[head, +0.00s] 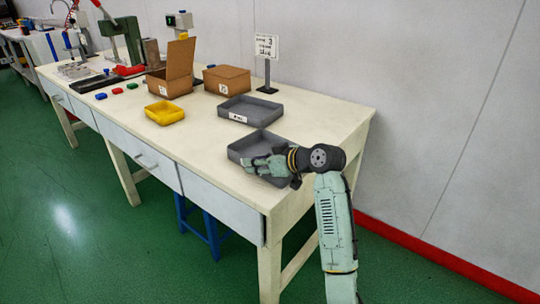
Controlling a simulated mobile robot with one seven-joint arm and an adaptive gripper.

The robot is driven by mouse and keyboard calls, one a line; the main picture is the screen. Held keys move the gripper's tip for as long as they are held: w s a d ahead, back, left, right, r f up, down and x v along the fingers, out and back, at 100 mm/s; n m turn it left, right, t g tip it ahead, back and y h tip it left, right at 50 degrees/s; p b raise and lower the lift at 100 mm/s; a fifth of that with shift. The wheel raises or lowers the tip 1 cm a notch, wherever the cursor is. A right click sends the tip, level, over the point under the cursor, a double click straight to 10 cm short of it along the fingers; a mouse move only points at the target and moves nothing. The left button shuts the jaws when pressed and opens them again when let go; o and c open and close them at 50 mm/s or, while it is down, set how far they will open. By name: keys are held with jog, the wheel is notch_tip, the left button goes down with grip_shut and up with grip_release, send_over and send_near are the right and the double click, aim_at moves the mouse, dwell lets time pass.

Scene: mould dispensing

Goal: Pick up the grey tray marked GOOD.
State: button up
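Two grey trays are on the cream table. The farther grey tray (274,104) has a small white label on its front wall; the print is too small to read. The nearer grey tray (236,146) sits close to the table's right end. A pale label shows partly on its front wall, beside my fingers, and I cannot read it. My gripper (256,164) reaches in from the right over the nearer tray's front and right side, hiding part of it. I cannot tell whether the fingers touch it or how far apart they are.
A yellow tray (165,112) lies to the left. An open cardboard box (170,83) and a closed one (227,79) stand behind. A sign on a post (267,60) stands at the back. The table's right end (345,130) is bare.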

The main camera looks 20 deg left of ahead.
jog(key=shift+x, duration=0.95)
grip_shut()
